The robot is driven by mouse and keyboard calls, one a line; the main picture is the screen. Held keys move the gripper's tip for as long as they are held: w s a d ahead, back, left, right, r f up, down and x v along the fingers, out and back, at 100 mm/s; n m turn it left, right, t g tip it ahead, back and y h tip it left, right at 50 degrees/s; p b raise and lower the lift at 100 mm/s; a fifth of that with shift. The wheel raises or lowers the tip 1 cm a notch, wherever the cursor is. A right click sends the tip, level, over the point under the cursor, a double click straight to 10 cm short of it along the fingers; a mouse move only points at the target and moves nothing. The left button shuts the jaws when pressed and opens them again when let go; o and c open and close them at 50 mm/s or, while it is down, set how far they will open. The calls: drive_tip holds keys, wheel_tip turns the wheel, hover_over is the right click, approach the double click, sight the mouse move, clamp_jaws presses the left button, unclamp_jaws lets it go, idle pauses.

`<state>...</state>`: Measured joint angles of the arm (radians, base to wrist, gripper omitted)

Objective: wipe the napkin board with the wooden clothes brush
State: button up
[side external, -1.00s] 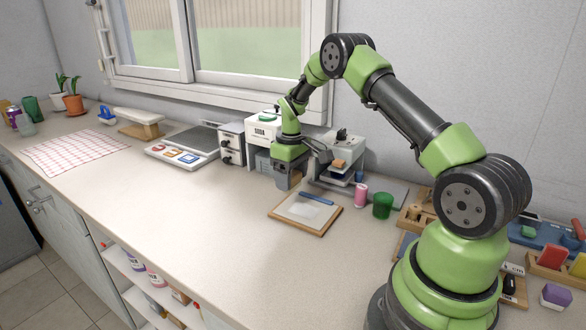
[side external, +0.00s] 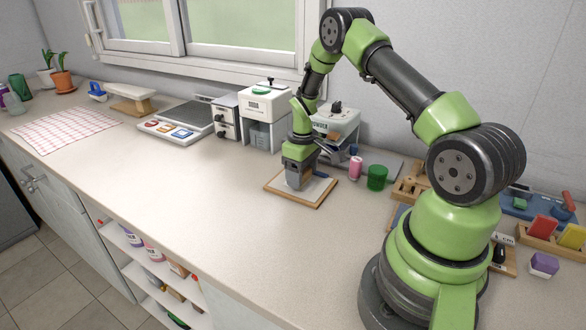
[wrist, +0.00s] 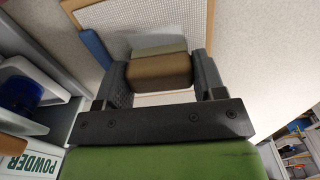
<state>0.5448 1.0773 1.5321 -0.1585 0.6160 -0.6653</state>
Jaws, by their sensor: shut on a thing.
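The napkin board (side external: 318,192) is a wood-edged board with a pale woven face, lying on the counter below my gripper. Its face also shows at the top of the wrist view (wrist: 225,15). My gripper (side external: 296,186) points down over the board. In the wrist view my gripper (wrist: 163,74) is shut on the wooden clothes brush (wrist: 160,72), a brown block with a paler strip along its far side. In the side view the brush is mostly hidden by the fingers. I cannot tell whether its underside touches the board.
A blue bar (wrist: 95,47) lies at the board's edge. A pink spool (side external: 355,168) and green cup (side external: 377,178) stand right of the board. White machines (side external: 268,105) stand behind. The counter left of the board (side external: 190,180) is clear. A checked cloth (side external: 65,131) lies far left.

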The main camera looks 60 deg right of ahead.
sight(313, 188)
drive_tip(key=s, duration=0.3)
drive_tip(key=shift+s, duration=0.15)
drive_tip(key=shift+w, duration=3.8)
wheel_tip(313, 188, up, 8)
